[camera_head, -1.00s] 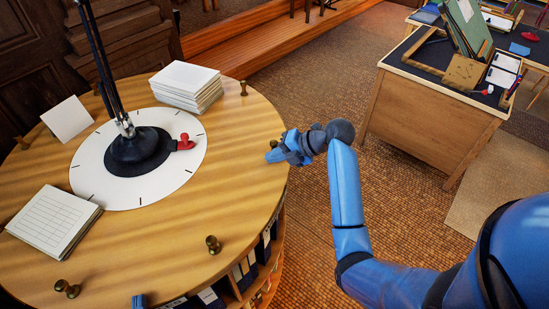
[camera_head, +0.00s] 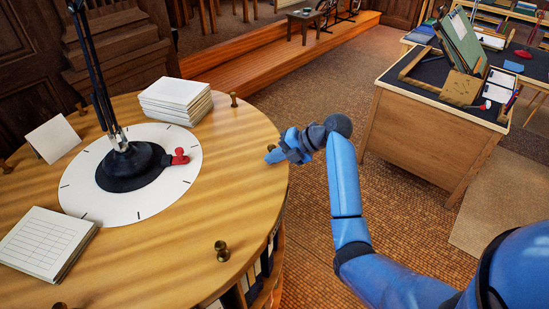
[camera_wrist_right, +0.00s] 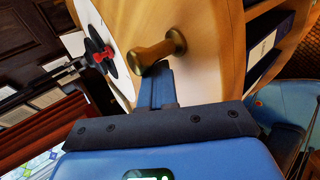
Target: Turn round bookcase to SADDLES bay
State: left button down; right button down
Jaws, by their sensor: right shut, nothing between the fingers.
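The round bookcase (camera_head: 190,225) has a pale wooden top with brass knobs round its rim and shelf bays below. No bay label is legible to me. My right gripper (camera_head: 272,156) is shut and empty at the right rim, beside a brass knob (camera_head: 270,148) that it partly hides. In the right wrist view, the shut fingers (camera_wrist_right: 158,85) lie right by this knob (camera_wrist_right: 160,51); I cannot tell whether they touch. Another knob (camera_head: 221,250) stands on the near rim. My left gripper is out of view.
A white dial (camera_head: 95,205) with a black lamp base (camera_head: 125,170) and red handle (camera_head: 180,156) sits mid-top. Paper stacks (camera_head: 175,98) and (camera_head: 45,240) and a folded card (camera_head: 53,138) stand around it. A desk (camera_head: 425,140) is at right, with open floor between.

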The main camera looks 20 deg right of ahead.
jog(key=shift+w+d+f+b, duration=0.15)
jog(key=shift+w+b, duration=0.2)
jog(key=shift+n, duration=0.3)
jog(key=w+b, duration=0.3)
jog(key=w+d+b, duration=0.1)
jog(key=shift+w+f, duration=0.2)
jog(key=shift+w, duration=0.2)
jog(key=shift+w+d+r+g+b, duration=0.15)
jog(key=shift+d+r+g+b, duration=0.1)
jog(key=shift+g+b, duration=0.1)
jog(key=shift+a, duration=0.1)
